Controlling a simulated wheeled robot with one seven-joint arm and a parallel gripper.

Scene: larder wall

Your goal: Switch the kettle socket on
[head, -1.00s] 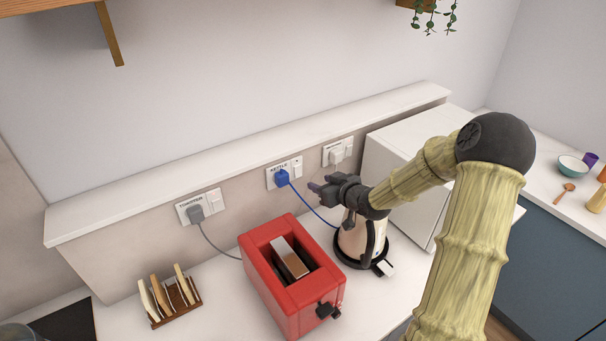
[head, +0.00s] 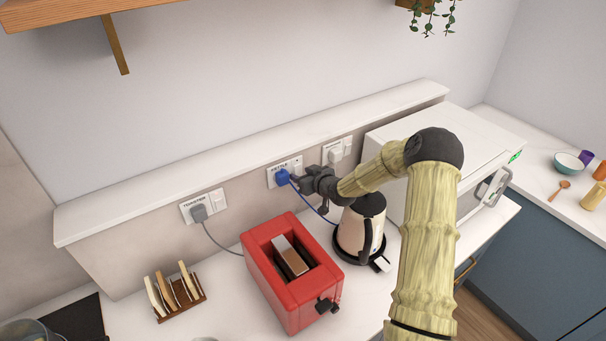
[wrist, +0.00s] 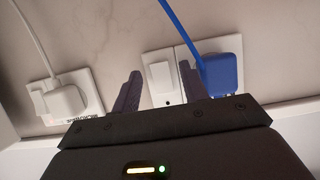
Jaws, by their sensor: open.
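The kettle socket (head: 271,180) is a white plate on the low wall, labelled KETTLE, with a blue plug (head: 283,177) in it. Its white rocker switch (wrist: 160,79) shows in the wrist view, beside the blue plug (wrist: 221,74). My gripper (head: 299,183) is open and empty, close in front of this plate. In the wrist view its dark fingers (wrist: 160,69) stand on either side of the switch. I cannot tell whether they touch the plate or which way the switch is set. The kettle (head: 359,226) stands on its dark base below my arm.
The toaster socket (head: 217,199) with a grey plug is to the left. The microwave socket (head: 347,146) with a white plug is to the right. A red toaster (head: 296,296), a toast rack (head: 178,306) and a white microwave (head: 437,137) stand on the counter. A ledge (head: 240,162) runs above the sockets.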

